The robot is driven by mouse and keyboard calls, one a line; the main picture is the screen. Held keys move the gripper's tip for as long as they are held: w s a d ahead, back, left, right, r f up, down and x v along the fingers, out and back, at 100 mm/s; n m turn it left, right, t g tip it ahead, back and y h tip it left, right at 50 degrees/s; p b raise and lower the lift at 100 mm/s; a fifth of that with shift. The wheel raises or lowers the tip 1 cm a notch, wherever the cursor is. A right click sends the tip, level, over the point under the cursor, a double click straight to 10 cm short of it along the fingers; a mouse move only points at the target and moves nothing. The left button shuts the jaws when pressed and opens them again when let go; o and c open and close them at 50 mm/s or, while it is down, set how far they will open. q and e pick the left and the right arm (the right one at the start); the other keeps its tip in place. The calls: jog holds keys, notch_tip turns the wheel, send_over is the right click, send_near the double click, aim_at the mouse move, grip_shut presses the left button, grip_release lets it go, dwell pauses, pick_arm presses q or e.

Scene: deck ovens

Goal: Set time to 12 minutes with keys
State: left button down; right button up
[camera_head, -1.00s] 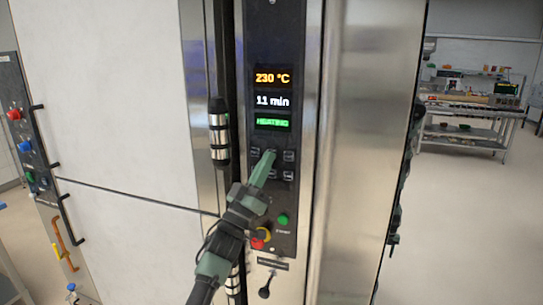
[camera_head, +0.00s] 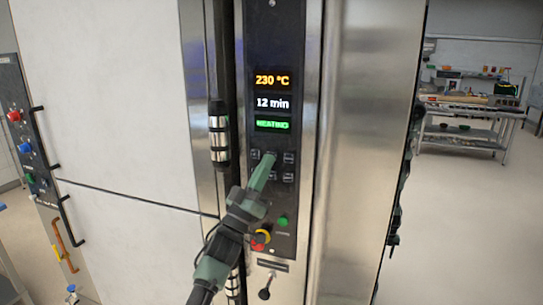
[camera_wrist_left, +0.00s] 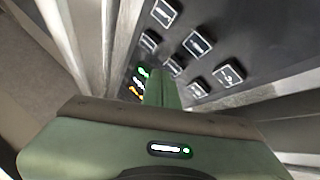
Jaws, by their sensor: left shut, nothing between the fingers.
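The oven's control panel (camera_head: 289,205) is a dark upright strip. Its display (camera_head: 272,103) reads 230 °C, 12 min and HEATING. Below it are several small keys (camera_head: 289,158) in two rows; they also show in the left wrist view (camera_wrist_left: 198,42). My left gripper (camera_head: 268,158) is shut and empty, with its fingertips at the upper middle key, which they largely hide. I cannot tell whether the tip touches the key or stands just off it. My right gripper is not in view.
A green button (camera_head: 282,220) and a red and yellow knob (camera_head: 261,240) sit low on the panel, close to my left gripper. A vertical bar handle (camera_head: 219,135) stands left of the panel. A metal work table (camera_head: 465,135) stands far right, beyond open floor.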

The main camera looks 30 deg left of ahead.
pick_arm(q)
jog(key=shift+s+y, duration=0.3)
jog(key=shift+s, duration=0.05)
jog(key=s+p, duration=0.1)
jog(key=s, duration=0.1)
jog(key=s+d+p, duration=0.1)
jog(key=s, duration=0.1)
jog(key=shift+s+d, duration=0.15)
jog(key=shift+s, duration=0.25)
dwell(0.4)
